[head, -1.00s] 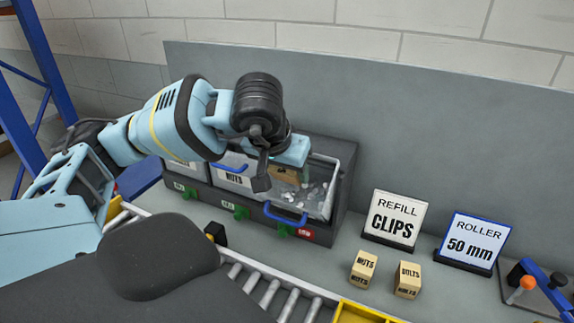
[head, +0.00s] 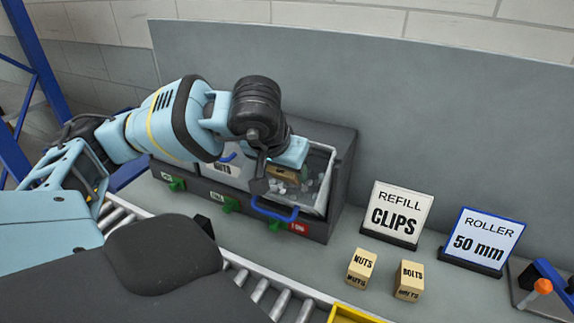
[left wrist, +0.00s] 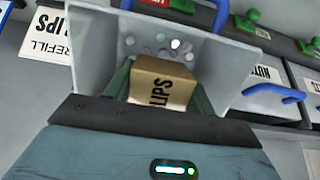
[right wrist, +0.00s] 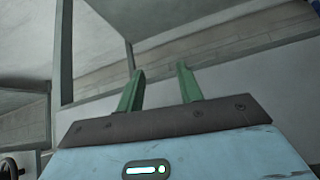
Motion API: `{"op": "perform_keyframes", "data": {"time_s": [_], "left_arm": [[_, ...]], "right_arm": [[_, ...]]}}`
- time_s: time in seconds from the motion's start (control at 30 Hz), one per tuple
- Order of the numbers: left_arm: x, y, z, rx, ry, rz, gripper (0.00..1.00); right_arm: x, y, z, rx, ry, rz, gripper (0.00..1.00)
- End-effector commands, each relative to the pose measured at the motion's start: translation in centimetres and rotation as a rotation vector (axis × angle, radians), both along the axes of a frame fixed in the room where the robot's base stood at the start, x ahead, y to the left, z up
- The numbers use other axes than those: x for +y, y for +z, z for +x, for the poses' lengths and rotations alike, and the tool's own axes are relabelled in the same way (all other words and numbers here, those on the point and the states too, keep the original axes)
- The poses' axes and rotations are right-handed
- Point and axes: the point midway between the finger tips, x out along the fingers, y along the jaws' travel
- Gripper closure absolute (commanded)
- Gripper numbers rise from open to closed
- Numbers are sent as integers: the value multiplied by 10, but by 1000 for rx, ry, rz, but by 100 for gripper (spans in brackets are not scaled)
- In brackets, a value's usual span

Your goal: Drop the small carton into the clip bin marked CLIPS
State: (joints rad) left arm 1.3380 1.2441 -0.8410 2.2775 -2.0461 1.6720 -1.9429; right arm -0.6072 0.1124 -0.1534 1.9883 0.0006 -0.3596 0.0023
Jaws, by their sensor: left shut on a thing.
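The left wrist view shows the bin's wall (left wrist: 92,45) too. My right gripper (right wrist: 160,90) is open and empty, out of the head view.
A NUTS bin (head: 222,170) stands to the left in the same dark rack (head: 345,165). A REFILL CLIPS sign (head: 397,212) and a ROLLER 50 mm sign (head: 482,237) stand to the right. Cartons marked NUTS (head: 361,268) and BOLTS (head: 409,280) stand before them. Rollers (head: 262,290) run in front.

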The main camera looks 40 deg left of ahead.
Motion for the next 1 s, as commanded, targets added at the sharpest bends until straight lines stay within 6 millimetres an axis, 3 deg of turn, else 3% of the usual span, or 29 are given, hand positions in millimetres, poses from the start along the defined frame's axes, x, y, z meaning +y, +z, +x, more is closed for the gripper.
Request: {"op": "perform_keyframes", "data": {"time_s": [0.37, 0.4, 0.6, 0.87, 1.0], "left_arm": [[0, -2, 1, -4, 1, 1, 75], [0, -1, 1, -4, 1, 1, 43], [0, -2, 1, -3, 1, 0, 20], [0, -2, 0, -1, 1, 1, 20], [-2, 9, -4, -5, 0, -1, 20]], "right_arm": [[0, 0, 2, -5, 0, 1, 64], [0, 0, 2, -5, 0, 1, 64], [0, 0, 2, -3, 0, 1, 64], [0, -2, 0, 3, 0, -1, 64], [0, -2, 0, 4, 0, -1, 64]]}}
